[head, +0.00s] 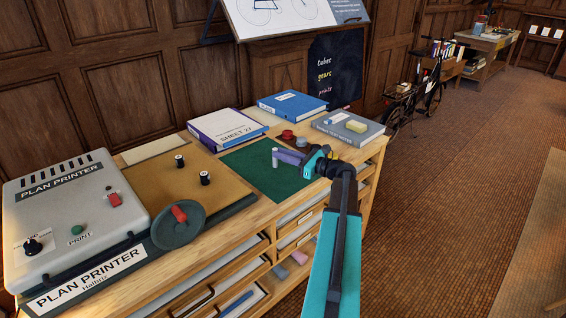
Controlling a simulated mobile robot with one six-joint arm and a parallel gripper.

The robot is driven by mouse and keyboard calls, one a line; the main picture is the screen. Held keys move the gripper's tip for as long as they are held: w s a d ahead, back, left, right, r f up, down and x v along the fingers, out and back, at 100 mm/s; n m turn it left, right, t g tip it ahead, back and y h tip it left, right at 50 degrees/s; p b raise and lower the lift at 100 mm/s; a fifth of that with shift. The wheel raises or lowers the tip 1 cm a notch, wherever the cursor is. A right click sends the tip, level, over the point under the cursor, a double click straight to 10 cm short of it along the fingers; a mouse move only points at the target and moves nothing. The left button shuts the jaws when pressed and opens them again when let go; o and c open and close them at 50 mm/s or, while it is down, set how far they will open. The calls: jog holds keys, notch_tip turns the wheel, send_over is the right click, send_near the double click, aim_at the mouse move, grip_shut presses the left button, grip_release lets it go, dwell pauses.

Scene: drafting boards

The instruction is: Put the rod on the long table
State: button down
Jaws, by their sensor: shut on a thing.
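My gripper (308,162) is at the end of my teal and dark arm, over the right part of a wooden drawer cabinet (375,150). It is shut on a short lilac rod (289,156), which points left from the jaws. The rod is above or at a dark green mat (258,178); I cannot tell if it touches. A small pale cylinder (275,158) shows at the rod's left end. A long wooden table (488,42) with books and other items stands far off at the top right.
On the cabinet are a plan printer (75,215), a tan board (165,180) with two black-and-white spools, binders (225,127), red and grey round pieces, and a grey book (348,128). A bicycle (412,105) stands beyond the cabinet. The brown floor (460,180) at right is open.

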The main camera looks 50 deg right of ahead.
jog(key=shift+f, duration=0.1)
jog(key=shift+f, duration=1.65)
jog(key=shift+f, duration=0.15)
jog(key=c, duration=1.7)
grip_release()
jog(key=shift+r, duration=0.2)
jog(key=v, duration=1.2)
jog(key=shift+f+b, duration=0.1)
jog(key=shift+b, duration=0.2)
